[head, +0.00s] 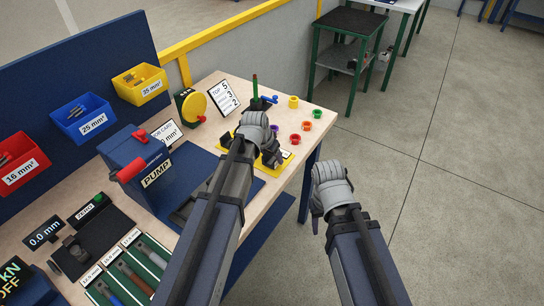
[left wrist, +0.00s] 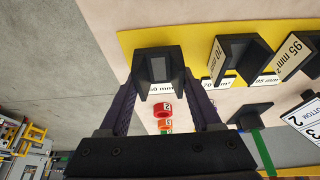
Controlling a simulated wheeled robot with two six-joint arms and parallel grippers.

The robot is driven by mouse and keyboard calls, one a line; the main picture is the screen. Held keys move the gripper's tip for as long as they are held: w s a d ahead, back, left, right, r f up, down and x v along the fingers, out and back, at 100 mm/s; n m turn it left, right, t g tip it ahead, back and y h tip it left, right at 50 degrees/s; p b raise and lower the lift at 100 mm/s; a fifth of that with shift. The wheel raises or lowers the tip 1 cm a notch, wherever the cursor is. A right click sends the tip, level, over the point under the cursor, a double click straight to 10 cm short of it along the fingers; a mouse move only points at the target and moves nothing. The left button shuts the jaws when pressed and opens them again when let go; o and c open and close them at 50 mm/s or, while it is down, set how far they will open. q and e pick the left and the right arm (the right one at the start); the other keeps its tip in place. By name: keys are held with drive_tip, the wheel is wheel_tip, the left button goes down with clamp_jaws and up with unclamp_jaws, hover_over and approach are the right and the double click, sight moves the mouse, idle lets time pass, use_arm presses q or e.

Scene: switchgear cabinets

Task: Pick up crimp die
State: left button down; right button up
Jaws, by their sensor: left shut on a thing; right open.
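In the left wrist view, a black crimp die (left wrist: 158,68) with a grey square centre sits between the fingers of my left gripper (left wrist: 159,82), which is shut on it. A label partly reading 50 mm² shows just below the die. I cannot tell whether the die is clear of the yellow die board (left wrist: 190,42). In the head view my left gripper (head: 266,150) is over the board and hides the die. Other black dies stand beside labels for 70 mm² (left wrist: 236,60) and 95 mm² (left wrist: 295,55). My right gripper (head: 322,205) is open, off the table's right side.
Coloured rings (head: 306,126) and a yellow ring (head: 293,102) lie beyond the board. A blue pump (head: 135,165) stands left of my left arm. Blue, yellow and red bins (head: 82,117) line the back panel. Open floor (head: 440,200) is at right.

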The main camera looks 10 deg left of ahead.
sight(272, 160)
use_arm(q)
wheel_tip(272, 160, up, 6)
drive_tip(key=p, duration=0.5)
drive_tip(key=shift+r, duration=0.1)
drive_tip(key=shift+r+p, duration=0.1)
drive_tip(key=shift+p, duration=0.25)
